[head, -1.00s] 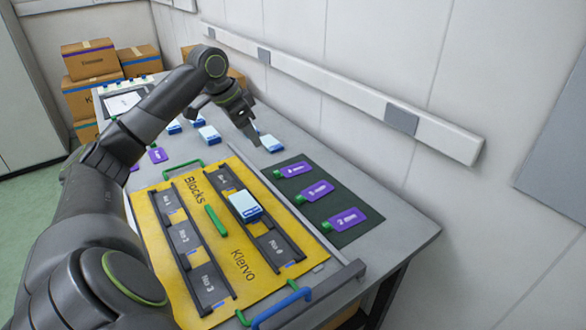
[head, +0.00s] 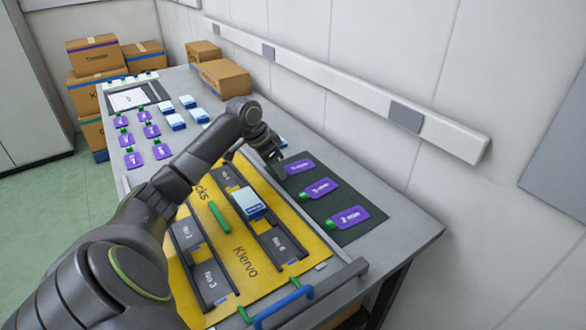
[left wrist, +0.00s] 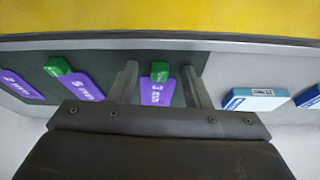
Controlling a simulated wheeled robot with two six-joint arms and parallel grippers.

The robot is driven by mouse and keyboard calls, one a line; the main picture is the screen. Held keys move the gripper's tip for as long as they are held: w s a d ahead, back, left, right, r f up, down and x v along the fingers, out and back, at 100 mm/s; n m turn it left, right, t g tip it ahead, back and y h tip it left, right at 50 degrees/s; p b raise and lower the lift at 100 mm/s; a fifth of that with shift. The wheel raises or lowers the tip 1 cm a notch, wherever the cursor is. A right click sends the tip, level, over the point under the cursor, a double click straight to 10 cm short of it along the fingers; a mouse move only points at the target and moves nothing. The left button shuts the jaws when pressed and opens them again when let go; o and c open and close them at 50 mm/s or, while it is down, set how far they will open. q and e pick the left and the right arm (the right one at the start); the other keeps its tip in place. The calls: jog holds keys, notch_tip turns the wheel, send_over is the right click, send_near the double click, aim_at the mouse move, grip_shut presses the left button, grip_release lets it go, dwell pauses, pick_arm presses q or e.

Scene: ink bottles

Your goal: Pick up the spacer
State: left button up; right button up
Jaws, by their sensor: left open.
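Purple spacers with green tabs lie on a dark green mat (head: 318,226) at the right of the table. The nearest (head: 349,218) reads 2 mm, the middle one (head: 321,188) seems to read 5 mm, and the far one (head: 299,167) is partly hidden by my arm. My left gripper (head: 274,156) is over the far end of the mat. In the left wrist view its open fingers (left wrist: 163,85) stand either side of a spacer (left wrist: 158,92) that seems to read 3 mm. Whether they touch it, I cannot tell. My right gripper is out of view.
A yellow board (head: 245,262) with dark slotted rails and a blue-white block (head: 250,204) lies beside the mat. More purple spacers (head: 162,151) and several blue-white blocks (head: 176,122) are farther back. Cardboard boxes (head: 222,78) stand at the far end, by the wall.

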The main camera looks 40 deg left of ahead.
pick_arm(q)
grip_shut()
dwell(0.3)
jog(key=shift+r, duration=0.1)
